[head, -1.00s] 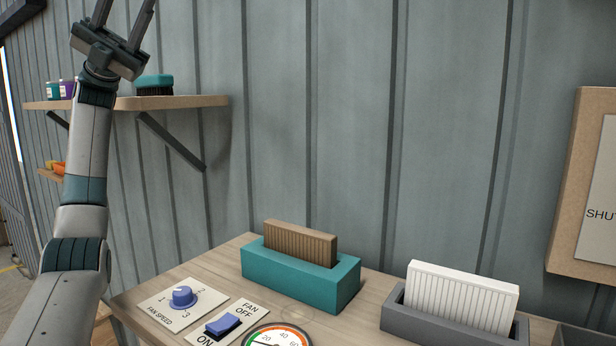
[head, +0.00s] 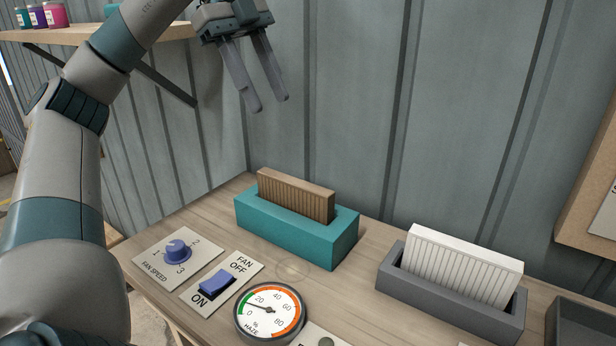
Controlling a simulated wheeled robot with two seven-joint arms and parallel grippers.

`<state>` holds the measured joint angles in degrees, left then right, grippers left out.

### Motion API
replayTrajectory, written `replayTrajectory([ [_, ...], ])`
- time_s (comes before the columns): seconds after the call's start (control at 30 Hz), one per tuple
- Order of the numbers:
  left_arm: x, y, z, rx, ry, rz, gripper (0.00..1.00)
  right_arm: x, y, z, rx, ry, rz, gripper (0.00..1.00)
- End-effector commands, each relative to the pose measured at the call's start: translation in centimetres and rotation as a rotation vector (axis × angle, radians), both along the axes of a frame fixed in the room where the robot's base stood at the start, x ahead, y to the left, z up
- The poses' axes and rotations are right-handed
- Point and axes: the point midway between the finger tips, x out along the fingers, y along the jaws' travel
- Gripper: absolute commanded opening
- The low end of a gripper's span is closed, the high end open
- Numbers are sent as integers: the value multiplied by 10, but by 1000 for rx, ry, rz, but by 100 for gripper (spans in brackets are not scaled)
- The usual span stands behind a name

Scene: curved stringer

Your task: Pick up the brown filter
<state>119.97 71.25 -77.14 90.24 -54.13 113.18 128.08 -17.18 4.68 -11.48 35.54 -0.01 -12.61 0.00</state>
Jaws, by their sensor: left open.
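The brown filter (head: 296,194) is a ribbed panel standing upright in a teal holder (head: 292,235) on the wooden bench. Its lower part is hidden inside the holder. My left gripper (head: 271,104) is open and empty, with its fingers pointing down. It hangs above the brown filter and a little to its left in the head view, clear of it. My right gripper is not in view.
A white filter (head: 464,264) stands in a grey holder (head: 447,304) to the right. A fan speed knob (head: 176,251), a fan switch (head: 217,283) and a haze gauge (head: 270,309) lie in front. A shelf (head: 96,33) and grey wall (head: 350,120) are behind.

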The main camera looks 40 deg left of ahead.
Motion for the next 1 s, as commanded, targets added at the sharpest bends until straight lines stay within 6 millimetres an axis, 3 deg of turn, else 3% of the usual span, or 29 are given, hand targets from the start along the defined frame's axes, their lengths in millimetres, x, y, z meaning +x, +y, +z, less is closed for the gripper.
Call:
replayTrajectory([
  [0.2,-7,12,-11,59,76,86,41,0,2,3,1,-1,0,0],
  [0.67,-7,10,-16,59,77,86,41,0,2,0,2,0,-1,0],
  [1.0,-5,-1,-45,58,79,83,41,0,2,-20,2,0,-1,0],
])
